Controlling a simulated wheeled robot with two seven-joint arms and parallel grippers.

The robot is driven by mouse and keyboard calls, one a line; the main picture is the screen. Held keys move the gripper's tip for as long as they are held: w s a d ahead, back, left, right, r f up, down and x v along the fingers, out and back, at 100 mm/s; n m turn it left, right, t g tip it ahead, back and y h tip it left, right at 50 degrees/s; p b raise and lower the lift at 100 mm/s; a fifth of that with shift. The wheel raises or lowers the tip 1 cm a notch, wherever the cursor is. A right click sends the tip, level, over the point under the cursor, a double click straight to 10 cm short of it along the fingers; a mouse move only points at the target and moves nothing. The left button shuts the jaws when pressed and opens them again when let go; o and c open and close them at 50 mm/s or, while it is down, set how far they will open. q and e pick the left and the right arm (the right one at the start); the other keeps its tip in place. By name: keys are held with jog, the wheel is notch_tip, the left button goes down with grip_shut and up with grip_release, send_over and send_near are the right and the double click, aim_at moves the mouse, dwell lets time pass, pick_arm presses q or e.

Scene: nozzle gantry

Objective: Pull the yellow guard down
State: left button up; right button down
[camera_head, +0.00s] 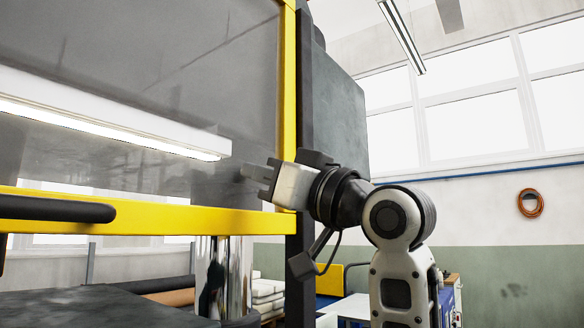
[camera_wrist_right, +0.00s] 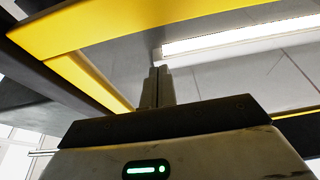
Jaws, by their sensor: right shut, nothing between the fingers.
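The yellow guard (camera_head: 190,216) is a yellow frame around a large see-through panel. Its bottom rail crosses the left half of the head view, and its right upright (camera_head: 288,90) rises beside a dark post. A black bar handle (camera_head: 55,211) sits on the rail at the far left. My right gripper (camera_head: 256,178) is shut and empty, just above the rail near the frame's lower right corner, pointing left. Whether it touches the guard I cannot tell. In the right wrist view its closed fingers (camera_wrist_right: 157,87) show against the panel, with the yellow frame (camera_wrist_right: 90,78) to their left. My left gripper is out of view.
A lit lamp bar (camera_head: 110,127) shows behind the panel. A dark post (camera_head: 304,150) and a grey box (camera_head: 340,110) stand close to my right wrist. Below the rail are a shiny column (camera_head: 225,275) and a dark table (camera_head: 80,305).

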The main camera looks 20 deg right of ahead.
aim_at(243, 198)
notch_tip(243, 198, down, 3)
jog(key=shift+r, duration=0.15)
jog(key=shift+f, duration=0.65)
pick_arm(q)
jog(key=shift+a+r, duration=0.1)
